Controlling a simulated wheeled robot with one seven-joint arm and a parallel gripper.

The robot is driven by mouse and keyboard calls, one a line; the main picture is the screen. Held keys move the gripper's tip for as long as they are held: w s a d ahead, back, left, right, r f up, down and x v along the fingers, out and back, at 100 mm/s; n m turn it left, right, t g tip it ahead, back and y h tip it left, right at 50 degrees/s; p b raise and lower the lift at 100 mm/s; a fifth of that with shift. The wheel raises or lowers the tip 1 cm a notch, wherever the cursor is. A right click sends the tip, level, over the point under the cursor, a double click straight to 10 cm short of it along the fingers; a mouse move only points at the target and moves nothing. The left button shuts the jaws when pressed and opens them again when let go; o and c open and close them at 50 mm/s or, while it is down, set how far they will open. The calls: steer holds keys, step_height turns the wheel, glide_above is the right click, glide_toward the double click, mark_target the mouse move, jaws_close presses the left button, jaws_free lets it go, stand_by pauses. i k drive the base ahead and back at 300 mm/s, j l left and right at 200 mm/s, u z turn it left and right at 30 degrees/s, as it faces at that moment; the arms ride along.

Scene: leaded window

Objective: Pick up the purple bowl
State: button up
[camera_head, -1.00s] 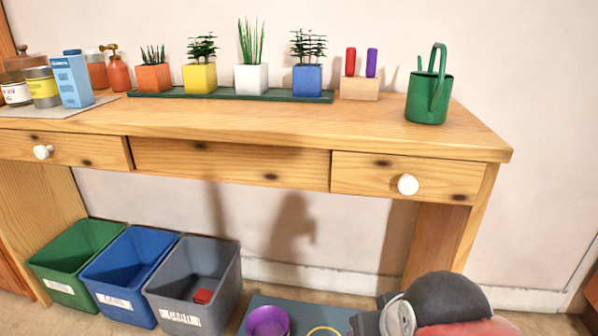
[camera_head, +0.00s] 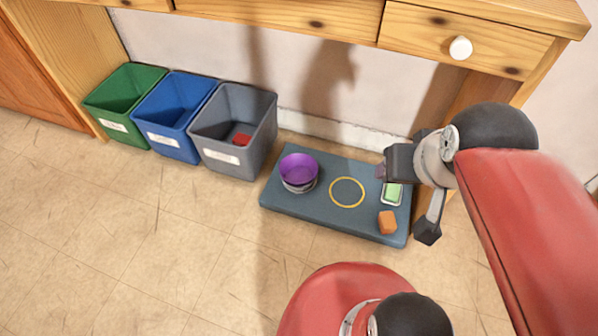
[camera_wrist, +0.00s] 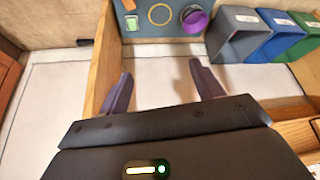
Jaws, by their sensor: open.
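The purple bowl (camera_head: 299,164) sits on top of a grey bowl-like item (camera_head: 300,186), at the left part of a blue-grey mat (camera_head: 330,213) on the floor. The purple bowl also shows near the top edge of the wrist view (camera_wrist: 194,20), tilted in that picture by the camera's angle. My gripper (camera_wrist: 163,80) is open, with nothing between its two fingers, and is apart from the bowl. In the head view my arm is at the right, over the mat's right end, and its fingers are hard to make out.
A yellow ring (camera_head: 347,192), an orange block (camera_head: 387,222) and a green item in a pale tray (camera_head: 392,194) are on the mat. Green (camera_head: 121,104), blue (camera_head: 172,115) and grey (camera_head: 233,128) bins stand left of it. The wooden table (camera_head: 290,22) overhangs behind. Floor in front is clear.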

mark_target(297, 169)
steer(key=j+z, duration=0.5)
steer(key=j, duration=1)
steer(key=i+j, duration=0.15)
steer(key=i, duration=0.15)
